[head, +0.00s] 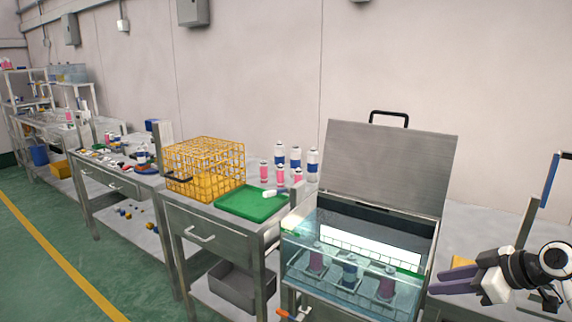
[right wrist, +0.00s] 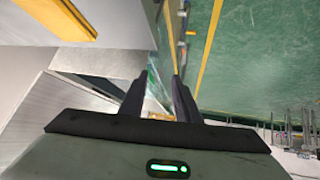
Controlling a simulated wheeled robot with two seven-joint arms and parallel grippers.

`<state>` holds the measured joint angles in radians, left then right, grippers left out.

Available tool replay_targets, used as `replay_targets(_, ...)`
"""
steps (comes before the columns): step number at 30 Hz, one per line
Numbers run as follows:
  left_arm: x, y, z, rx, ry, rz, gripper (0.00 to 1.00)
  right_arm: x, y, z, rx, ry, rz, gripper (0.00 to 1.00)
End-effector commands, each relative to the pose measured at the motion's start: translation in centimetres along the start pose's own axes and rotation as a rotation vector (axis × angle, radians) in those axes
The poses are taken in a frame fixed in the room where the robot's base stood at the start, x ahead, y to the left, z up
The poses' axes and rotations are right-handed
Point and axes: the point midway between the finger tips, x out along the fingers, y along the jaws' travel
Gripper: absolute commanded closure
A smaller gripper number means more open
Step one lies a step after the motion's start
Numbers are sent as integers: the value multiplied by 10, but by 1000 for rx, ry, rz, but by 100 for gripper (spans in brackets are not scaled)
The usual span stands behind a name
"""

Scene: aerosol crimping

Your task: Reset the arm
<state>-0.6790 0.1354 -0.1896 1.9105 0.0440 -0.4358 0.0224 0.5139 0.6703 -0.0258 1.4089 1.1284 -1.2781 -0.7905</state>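My right gripper (head: 446,283) is at the right of the head view, beside the right edge of the glass-fronted water bath (head: 330,262). In the right wrist view its two dark fingers (right wrist: 160,80) stand apart with nothing between them, so it is open and empty. My left gripper is not in view. The bath's metal lid (head: 390,165) stands raised. Several cans, pink and blue, stand inside the bath (head: 350,270).
Left of the bath, a table bears a green tray (head: 250,205) with a white can lying on it, a yellow wire basket (head: 205,165) and several upright cans (head: 296,157). A grey bin (head: 243,282) sits below. Green floor (head: 60,255) is clear at left.

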Motion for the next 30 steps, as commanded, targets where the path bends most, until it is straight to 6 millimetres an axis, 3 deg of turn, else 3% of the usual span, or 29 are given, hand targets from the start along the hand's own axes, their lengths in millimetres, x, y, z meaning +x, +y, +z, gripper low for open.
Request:
replay_targets(1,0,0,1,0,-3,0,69,24,-20,26,30,-34,6,70)
replay_targets(3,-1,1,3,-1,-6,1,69,51,-44,57,69,-70,27,70)
replay_targets(5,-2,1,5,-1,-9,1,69,72,-69,85,102,-99,44,70)
replay_targets(9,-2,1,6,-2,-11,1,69,109,-145,152,184,-142,91,70)
replay_targets(12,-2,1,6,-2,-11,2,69,120,-207,194,244,-147,124,70)
replay_targets(15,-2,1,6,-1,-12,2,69,117,-268,224,309,-133,154,70)
replay_targets(18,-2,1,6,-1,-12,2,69,106,-319,241,368,-106,180,70)
replay_targets(21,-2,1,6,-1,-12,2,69,91,-356,249,416,-79,198,70)
replay_targets(25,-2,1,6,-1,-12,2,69,78,-381,251,452,-53,214,70)
replay_targets(30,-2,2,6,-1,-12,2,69,74,-388,251,463,-43,221,70)
